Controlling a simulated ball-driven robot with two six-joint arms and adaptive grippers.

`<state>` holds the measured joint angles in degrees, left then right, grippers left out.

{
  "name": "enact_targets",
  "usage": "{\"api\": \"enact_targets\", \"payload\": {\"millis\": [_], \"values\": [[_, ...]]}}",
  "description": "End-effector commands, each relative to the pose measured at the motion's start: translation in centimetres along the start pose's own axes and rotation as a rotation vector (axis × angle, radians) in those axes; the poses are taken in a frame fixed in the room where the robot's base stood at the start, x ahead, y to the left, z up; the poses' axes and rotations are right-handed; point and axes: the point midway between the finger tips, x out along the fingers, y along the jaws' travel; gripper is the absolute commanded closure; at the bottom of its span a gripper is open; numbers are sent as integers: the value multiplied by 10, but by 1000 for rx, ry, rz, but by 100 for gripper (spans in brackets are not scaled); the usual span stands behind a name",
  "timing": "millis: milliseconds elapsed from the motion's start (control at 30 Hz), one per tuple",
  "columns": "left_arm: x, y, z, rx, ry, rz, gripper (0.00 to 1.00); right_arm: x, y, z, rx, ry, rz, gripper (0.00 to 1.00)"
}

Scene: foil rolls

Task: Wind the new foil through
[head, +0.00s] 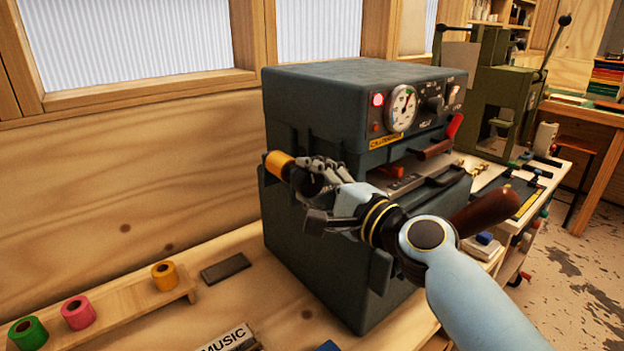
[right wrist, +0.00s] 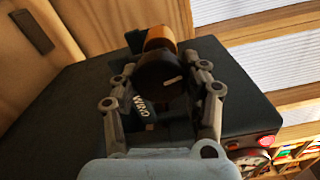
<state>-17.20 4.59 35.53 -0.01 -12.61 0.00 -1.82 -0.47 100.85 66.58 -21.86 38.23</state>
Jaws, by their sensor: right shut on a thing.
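A gold foil roll (head: 280,165) sits at the left side of a dark grey-green machine (head: 340,110). It also shows in the right wrist view (right wrist: 159,38), behind a round black knob (right wrist: 160,75) with a white mark. A label reading WIND (right wrist: 144,106) is on the machine beside the knob. My right gripper (head: 318,175) is at the machine's left side, its fingers shut on the knob, one on each side of it, as the right wrist view (right wrist: 165,80) shows. The foil's path inside the machine is hidden. My left gripper is not in view.
Green (head: 28,333), pink (head: 78,312) and yellow (head: 165,275) rolls stand on a wooden rack at the lower left. A dark flat block (head: 225,268) lies beside it. The machine has a lit red lamp (head: 377,99) and a dial (head: 402,108). A green press (head: 490,100) stands behind right.

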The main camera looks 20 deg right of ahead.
Motion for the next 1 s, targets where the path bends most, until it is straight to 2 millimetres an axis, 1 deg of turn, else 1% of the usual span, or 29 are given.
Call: {"api": "enact_targets", "payload": {"millis": [500,533,700,933,1000], "values": [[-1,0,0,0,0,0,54,0,2,0,18,1,3,87],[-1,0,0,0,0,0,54,0,2,0,18,1,3,51],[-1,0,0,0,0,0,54,0,1,0,18,0,2,30],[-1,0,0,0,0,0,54,0,1,0,17,0,1,30],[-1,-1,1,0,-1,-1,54,-3,1,0,17,1,2,30]]}}
